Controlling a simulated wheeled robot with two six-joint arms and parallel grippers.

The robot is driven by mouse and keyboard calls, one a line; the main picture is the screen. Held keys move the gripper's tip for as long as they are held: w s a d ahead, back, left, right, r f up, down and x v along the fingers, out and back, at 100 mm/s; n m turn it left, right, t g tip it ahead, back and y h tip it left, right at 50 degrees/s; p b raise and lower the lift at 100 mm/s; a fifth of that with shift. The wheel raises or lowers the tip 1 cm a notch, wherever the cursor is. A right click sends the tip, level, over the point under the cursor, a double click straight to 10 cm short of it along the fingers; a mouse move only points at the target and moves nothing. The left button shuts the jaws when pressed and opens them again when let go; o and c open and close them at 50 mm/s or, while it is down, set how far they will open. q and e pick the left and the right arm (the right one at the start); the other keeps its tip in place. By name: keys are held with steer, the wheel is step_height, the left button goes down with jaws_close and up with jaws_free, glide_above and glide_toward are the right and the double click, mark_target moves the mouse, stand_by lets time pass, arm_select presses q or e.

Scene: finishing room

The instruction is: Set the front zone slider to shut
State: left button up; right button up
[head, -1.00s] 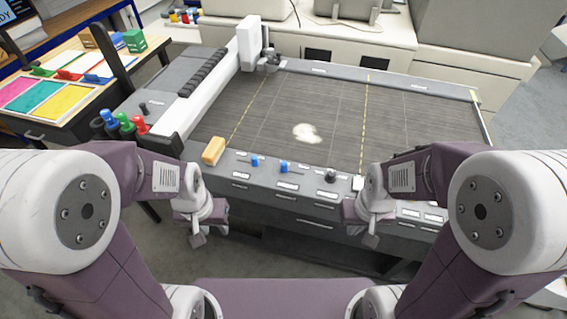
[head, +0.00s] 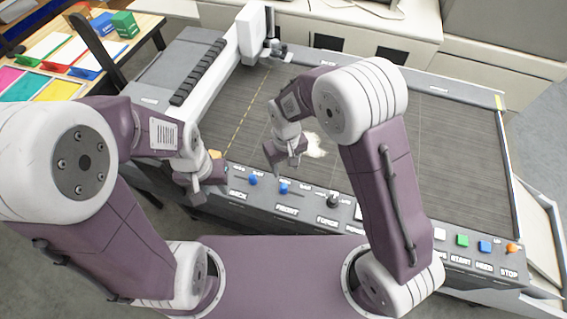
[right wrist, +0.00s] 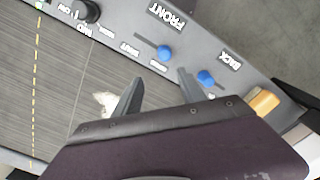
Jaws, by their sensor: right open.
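The front zone slider is a blue knob (head: 284,188) above the FRONT label on the panel's near edge. In the right wrist view this blue knob (right wrist: 165,52) sits at one end of its slot, away from the end whose small word seems to read SHUT. My right gripper (head: 286,158) is over the bed edge, just behind the knob. In the right wrist view its open, empty jaws (right wrist: 160,88) point at the panel, apart from the knob. My left gripper (head: 196,190) hangs at the panel's left end; its jaws are too small to judge.
The BACK slider's blue knob (right wrist: 205,77) is close beside one right fingertip in the right wrist view. A black rotary knob (head: 333,201) lies right of the front slider. A pale patch (head: 315,146) lies on the bed.

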mark_target(284, 185)
steer(key=s, duration=0.3)
steer(key=shift+s+a+r, duration=0.15)
steer(key=shift+a+r, duration=0.25)
steer(key=f, duration=0.2)
steer(key=f+p, duration=0.1)
steer(key=f, duration=0.2)
steer(key=w+f+p, duration=0.1)
steer(key=f, duration=0.2)
steer(key=shift+d+f, duration=0.15)
steer(key=shift+f, duration=0.05)
steer(key=shift+s+f, duration=0.25)
steer(key=shift+f, duration=0.15)
steer(key=shift+w+d, duration=0.1)
steer(key=shift+w+f, duration=0.1)
steer(key=shift+w, duration=0.05)
steer(key=c, duration=0.4)
jaws_close()
arm_select(q)
steer(key=s+r, duration=0.1)
steer(key=r, duration=0.2)
steer(key=shift+s+d, duration=0.1)
steer(key=shift+s, duration=0.25)
